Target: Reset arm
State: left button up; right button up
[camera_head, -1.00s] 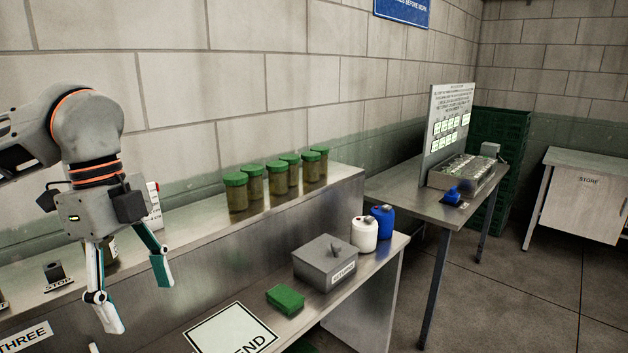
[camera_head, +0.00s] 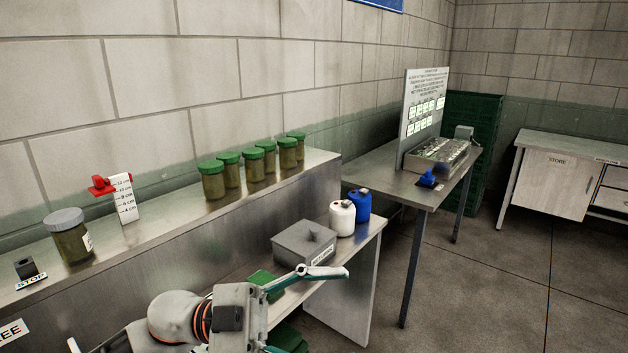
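My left gripper (camera_head: 312,314) is low in the picture, with its arm coming in from the bottom left. Its upper finger points right, in front of the shelf with the grey box. Its lower finger is mostly cut off by the bottom edge. The fingers are spread apart and nothing shows between them. My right gripper is not in view. A jar with a grey lid (camera_head: 70,236) stands on the steel ledge at the left, apart from the gripper. Behind it is a white centimetre scale with a red slider (camera_head: 110,185).
Several green-lidded jars (camera_head: 254,163) stand along the ledge. A grey lidded box (camera_head: 304,243), a white jug (camera_head: 342,218) and a blue jug (camera_head: 360,203) stand on the lower shelf. My arm partly covers a green block (camera_head: 262,278). Open floor (camera_head: 470,290) lies to the right.

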pick_arm(q)
jog(key=w+a+f+n+t+y, duration=0.6)
jog(key=w+f+n+t, duration=0.45)
jog(key=n+t, duration=0.7)
jog(key=a+f+n+t+y, duration=0.3)
jog(key=a+f+y, duration=0.3)
jog(key=f, duration=0.5)
jog(key=s+a+f+n+g+y, duration=0.1)
jog(key=s+a+f+g+y, duration=0.1)
jog(key=s+f, duration=0.3)
jog(key=s+a+f+n+g+y, duration=0.1)
jog(key=s+a+f, duration=0.4)
jog(key=f, duration=0.7)
jog(key=s+a+f+n+g+y, duration=0.1)
jog(key=s+a+f+g+y, duration=0.2)
jog(key=s+f, duration=0.3)
notch_tip(320, 180, down, 2)
jog(key=shift+a+f, duration=0.2)
jog(key=shift+a, duration=0.45)
jog(key=shift+g, duration=0.25)
